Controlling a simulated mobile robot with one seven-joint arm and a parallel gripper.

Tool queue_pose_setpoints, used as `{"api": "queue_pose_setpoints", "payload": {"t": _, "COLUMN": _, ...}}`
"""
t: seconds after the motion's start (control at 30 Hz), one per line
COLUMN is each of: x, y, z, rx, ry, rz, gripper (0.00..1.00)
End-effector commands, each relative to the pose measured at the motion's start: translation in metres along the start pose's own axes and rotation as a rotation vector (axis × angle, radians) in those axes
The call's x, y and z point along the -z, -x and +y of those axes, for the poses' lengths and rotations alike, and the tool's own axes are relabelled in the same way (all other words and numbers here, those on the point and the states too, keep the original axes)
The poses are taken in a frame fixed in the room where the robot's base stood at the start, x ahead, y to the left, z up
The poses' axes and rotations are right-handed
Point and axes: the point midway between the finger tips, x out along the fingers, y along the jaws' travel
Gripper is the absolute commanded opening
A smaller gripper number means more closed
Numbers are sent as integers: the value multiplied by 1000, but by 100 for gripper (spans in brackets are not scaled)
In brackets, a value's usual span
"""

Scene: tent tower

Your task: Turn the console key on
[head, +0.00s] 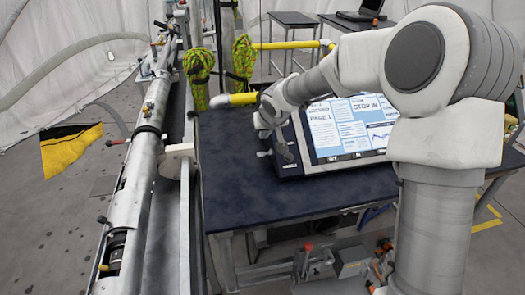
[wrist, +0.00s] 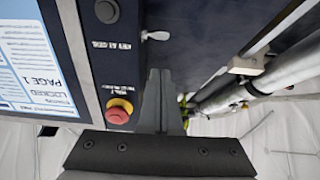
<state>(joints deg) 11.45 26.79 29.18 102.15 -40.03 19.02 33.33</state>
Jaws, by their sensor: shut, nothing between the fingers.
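The console (head: 291,163) stands on the dark table with its lit screen (head: 345,125) facing up. In the wrist view its dark side panel (wrist: 85,60) carries a round black knob (wrist: 107,11) beside a small label; I cannot tell if this is the key. A red button (wrist: 118,112) on a yellow base sits on the same panel. A small pale handle (wrist: 157,35) shows past the panel's edge. My gripper (head: 287,155) is over the console's left side; in the wrist view its fingers (wrist: 160,78) are shut and empty, beside the red button. Contact cannot be told.
The dark table top (head: 240,190) is clear in front of the console. A long metal pipe assembly (head: 137,180) runs along the left. A yellow rail (head: 285,46) and green ropes (head: 198,75) stand behind. A laptop (head: 362,14) sits on a far table.

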Motion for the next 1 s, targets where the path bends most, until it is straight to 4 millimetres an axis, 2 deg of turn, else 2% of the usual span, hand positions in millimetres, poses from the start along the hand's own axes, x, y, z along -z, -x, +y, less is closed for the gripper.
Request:
{"api": "queue_pose_setpoints", "payload": {"t": 0.1, "x": -2, "y": -26, "z": -1, "rx": 2, "ry": 2, "rz": -3, "gripper": 0}}
{"api": "queue_pose_setpoints", "payload": {"t": 0.27, "x": -1, "y": -53, "z": -1, "rx": 2, "ry": 1, "rz": -2, "gripper": 0}}
{"api": "queue_pose_setpoints", "payload": {"t": 0.4, "x": -18, "y": -68, "z": -1, "rx": 1, "ry": 4, "rz": -2, "gripper": 0}}
{"api": "queue_pose_setpoints", "payload": {"t": 0.6, "x": -27, "y": -78, "z": 0, "rx": 0, "ry": 1, "rz": 0, "gripper": 0}}
{"api": "queue_pose_setpoints", "payload": {"t": 1.0, "x": -29, "y": -79, "z": 0, "rx": -1, "ry": 2, "rz": 0, "gripper": 0}}
